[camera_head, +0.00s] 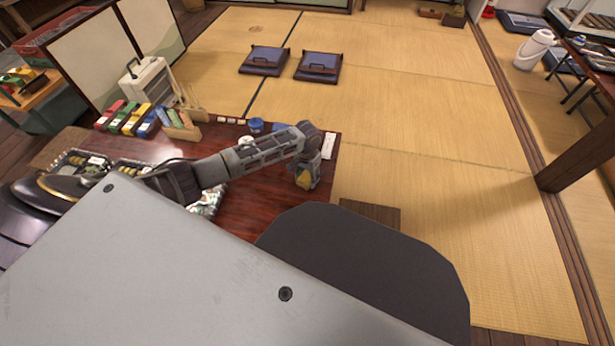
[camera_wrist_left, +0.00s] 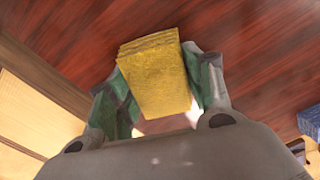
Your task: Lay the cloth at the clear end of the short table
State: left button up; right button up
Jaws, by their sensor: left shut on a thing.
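A yellow folded cloth (camera_wrist_left: 152,75) shows in the left wrist view, in layers, between the two green-padded fingers of my left gripper (camera_wrist_left: 160,88). The gripper is shut on it. In the head view a small yellow part of the cloth (camera_head: 304,181) shows under my left gripper (camera_head: 306,177), near the right end of the short table (camera_head: 262,192). The dark red wooden top lies behind the cloth in the wrist view. I cannot tell whether the cloth touches the table. My right gripper is not in view.
Two blue cushions (camera_head: 318,66) lie on the tatami beyond. My body hides the near part.

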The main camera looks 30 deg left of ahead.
aim_at(307, 175)
pick_arm(q)
jog(key=shift+f, duration=0.1)
jog(key=o, duration=1.1)
jog(key=shift+c, duration=0.2)
jog(key=shift+r+p, duration=0.45)
jog(key=shift+r, duration=0.5)
notch_tip(307, 175, up, 10)
jog(key=p, duration=0.4)
jog(key=shift+r, duration=0.15)
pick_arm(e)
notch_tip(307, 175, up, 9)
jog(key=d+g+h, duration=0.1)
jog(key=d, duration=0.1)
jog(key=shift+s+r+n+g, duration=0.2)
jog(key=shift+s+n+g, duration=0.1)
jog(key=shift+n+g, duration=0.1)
